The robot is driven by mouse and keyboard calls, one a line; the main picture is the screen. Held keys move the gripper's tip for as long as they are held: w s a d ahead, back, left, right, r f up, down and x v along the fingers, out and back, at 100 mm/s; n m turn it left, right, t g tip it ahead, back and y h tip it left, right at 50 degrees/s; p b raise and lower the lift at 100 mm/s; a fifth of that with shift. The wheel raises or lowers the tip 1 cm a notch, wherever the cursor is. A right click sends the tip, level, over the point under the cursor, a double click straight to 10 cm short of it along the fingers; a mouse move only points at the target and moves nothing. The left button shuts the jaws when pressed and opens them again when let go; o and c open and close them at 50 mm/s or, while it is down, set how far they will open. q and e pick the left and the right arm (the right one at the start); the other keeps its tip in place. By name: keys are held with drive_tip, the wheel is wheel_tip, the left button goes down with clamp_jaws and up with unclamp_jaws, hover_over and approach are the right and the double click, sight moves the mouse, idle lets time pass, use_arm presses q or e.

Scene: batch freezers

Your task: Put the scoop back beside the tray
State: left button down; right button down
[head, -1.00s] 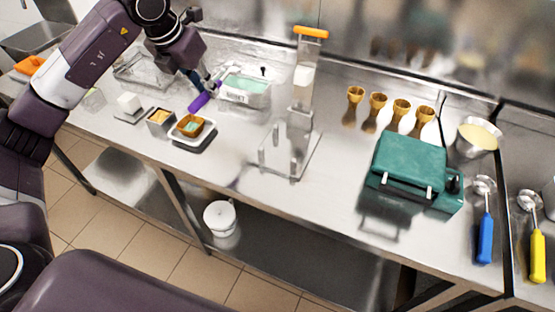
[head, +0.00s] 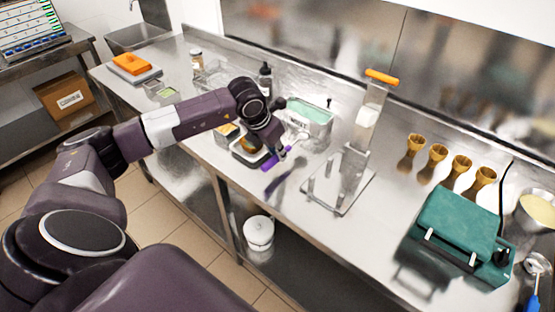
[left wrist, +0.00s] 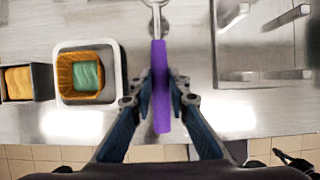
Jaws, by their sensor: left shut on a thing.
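My left gripper (head: 280,152) is shut on the purple handle of the scoop (head: 268,163). In the left wrist view the purple handle (left wrist: 161,100) lies between the fingers (left wrist: 162,82), with the metal shank running up out of the frame. A shadow on the counter suggests that the scoop is held above it. The scoop's bowl is hard to make out. The white tray (left wrist: 119,75) holds a waffle bowl with green contents (left wrist: 88,76), left of the scoop; my arm partly covers this tray in the head view (head: 236,152). My right gripper is not in view.
A steel tub labelled MINT (head: 318,130) stands behind the gripper. Bare counter lies in front of the tub.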

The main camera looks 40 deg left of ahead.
sight(277, 171)
use_arm(q)
wheel_tip(277, 171, down, 4)
drive_tip(key=shift+r+p, duration=0.25)
drive_tip(key=shift+p, duration=0.3)
drive_tip(key=shift+f, duration=0.4)
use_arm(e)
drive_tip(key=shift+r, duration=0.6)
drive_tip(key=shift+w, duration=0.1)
use_arm(q)
drive_tip(key=shift+f, duration=0.1)
drive_tip(key=c, duration=1.8)
unclamp_jaws()
drive_tip(key=shift+c, duration=0.2)
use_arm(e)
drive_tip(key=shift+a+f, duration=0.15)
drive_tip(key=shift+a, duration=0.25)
